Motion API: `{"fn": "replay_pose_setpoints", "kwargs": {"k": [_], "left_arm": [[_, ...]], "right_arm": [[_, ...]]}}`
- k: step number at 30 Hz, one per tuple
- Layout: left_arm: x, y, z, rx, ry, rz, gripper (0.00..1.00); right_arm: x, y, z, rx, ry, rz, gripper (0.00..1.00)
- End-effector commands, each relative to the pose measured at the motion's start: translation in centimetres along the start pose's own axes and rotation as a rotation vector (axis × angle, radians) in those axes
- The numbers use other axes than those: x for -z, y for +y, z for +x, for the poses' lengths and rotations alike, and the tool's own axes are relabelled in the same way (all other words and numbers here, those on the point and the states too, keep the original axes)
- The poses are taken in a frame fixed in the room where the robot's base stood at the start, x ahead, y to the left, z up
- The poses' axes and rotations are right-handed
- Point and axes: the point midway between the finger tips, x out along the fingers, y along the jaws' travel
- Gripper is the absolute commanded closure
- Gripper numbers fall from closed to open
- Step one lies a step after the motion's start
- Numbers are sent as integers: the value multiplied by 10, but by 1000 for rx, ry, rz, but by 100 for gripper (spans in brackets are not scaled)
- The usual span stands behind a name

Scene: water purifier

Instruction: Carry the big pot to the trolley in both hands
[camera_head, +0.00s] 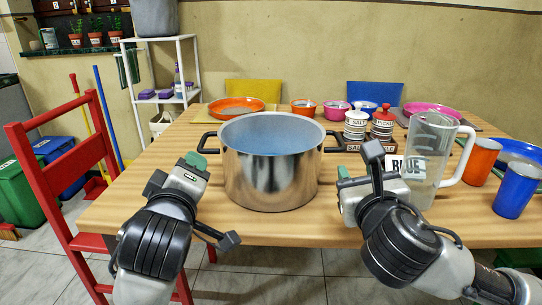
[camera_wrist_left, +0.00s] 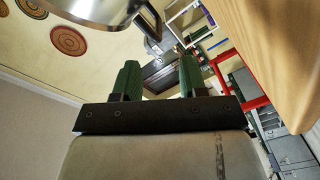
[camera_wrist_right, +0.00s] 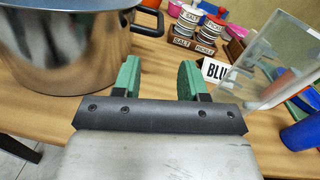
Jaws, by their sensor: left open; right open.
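The big pot (camera_head: 270,180), shiny steel with two black side handles, stands upright on the wooden table near its front edge. My left gripper (camera_head: 196,160) is open and empty, left of the pot and just below the left handle (camera_head: 207,142). The left wrist view shows part of the pot (camera_wrist_left: 95,12) at its top edge. My right gripper (camera_head: 358,168) is open and empty, right of the pot and below the right handle (camera_head: 334,142). The right wrist view shows the pot (camera_wrist_right: 60,50) and handle (camera_wrist_right: 148,22) ahead and left of the fingers. I cannot identify a trolley for certain.
A clear jug (camera_head: 428,160) and a BLUE sign (camera_head: 408,167) stand close to my right gripper. Cups, plates and salt and pickle jars (camera_head: 381,122) fill the right and back. A red chair (camera_head: 70,185) stands at the left; a white shelf unit (camera_head: 160,100) is behind.

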Motion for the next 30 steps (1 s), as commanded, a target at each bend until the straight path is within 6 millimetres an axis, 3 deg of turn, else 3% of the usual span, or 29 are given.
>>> {"fn": "replay_pose_setpoints", "kwargs": {"k": [14,30], "left_arm": [[0,1,5,-1,2,-1,58],[1,1,90,0,2,0,58]], "right_arm": [[-1,0,5,1,-1,-5,58],[-1,0,90,1,0,-3,58]]}}
